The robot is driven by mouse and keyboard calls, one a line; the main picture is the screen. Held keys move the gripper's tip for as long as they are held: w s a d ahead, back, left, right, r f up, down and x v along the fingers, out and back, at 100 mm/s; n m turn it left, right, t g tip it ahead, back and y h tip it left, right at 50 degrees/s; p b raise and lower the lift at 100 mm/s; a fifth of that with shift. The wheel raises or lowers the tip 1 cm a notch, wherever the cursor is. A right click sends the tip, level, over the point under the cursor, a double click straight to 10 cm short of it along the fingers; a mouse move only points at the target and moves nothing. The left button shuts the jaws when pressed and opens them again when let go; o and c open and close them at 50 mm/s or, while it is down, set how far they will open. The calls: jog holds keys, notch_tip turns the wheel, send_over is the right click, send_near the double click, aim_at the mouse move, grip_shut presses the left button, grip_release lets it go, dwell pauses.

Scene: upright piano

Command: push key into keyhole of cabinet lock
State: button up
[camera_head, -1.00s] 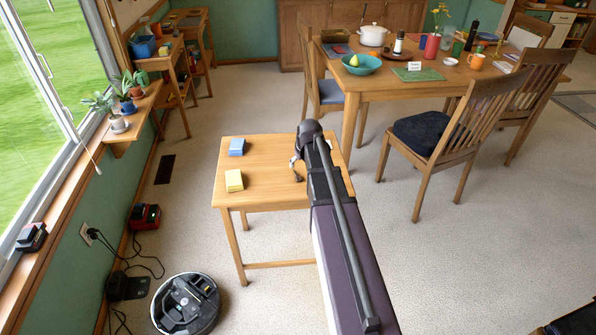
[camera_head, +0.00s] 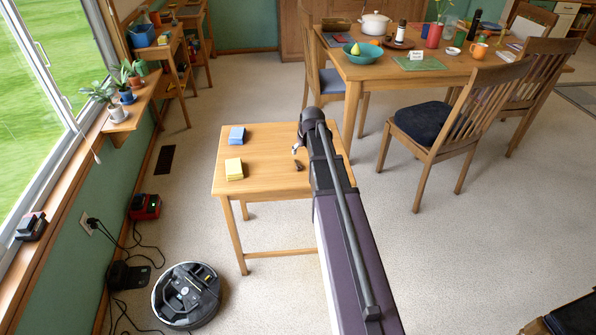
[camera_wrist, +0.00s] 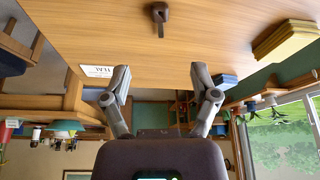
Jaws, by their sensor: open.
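A small dark brown object (camera_head: 299,165) lies on the small wooden table, beside and below my gripper in the head view. It also shows at the top of the wrist view (camera_wrist: 159,13); I cannot tell for sure that it is the key. My gripper (camera_wrist: 162,95) is open, with its two fingers spread and nothing between them. In the head view, my gripper (camera_head: 297,148) is partly hidden by my arm and stands apart from the dark object. I cannot make out a cabinet lock or keyhole in either view.
The small table (camera_head: 260,182) carries a blue stack (camera_head: 236,135) and a yellow stack (camera_head: 234,169). A dining table (camera_head: 450,68) and chair (camera_head: 450,125) are at right; a robot vacuum (camera_head: 187,295) is on the floor.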

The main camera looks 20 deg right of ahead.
jog(key=b, duration=0.5)
send_over(299, 166)
jog(key=s, duration=0.2)
jog(key=shift+a+f, duration=0.1)
jog(key=shift+f, duration=2.85)
jog(key=shift+f, duration=0.1)
jog(key=b+x, duration=0.2)
jog(key=b, duration=0.1)
jog(key=shift+f, duration=0.45)
jog(key=shift+b+x, duration=1.1)
jog(key=shift+b, duration=0.05)
jog(key=shift+s, duration=0.1)
jog(key=c, duration=0.9)
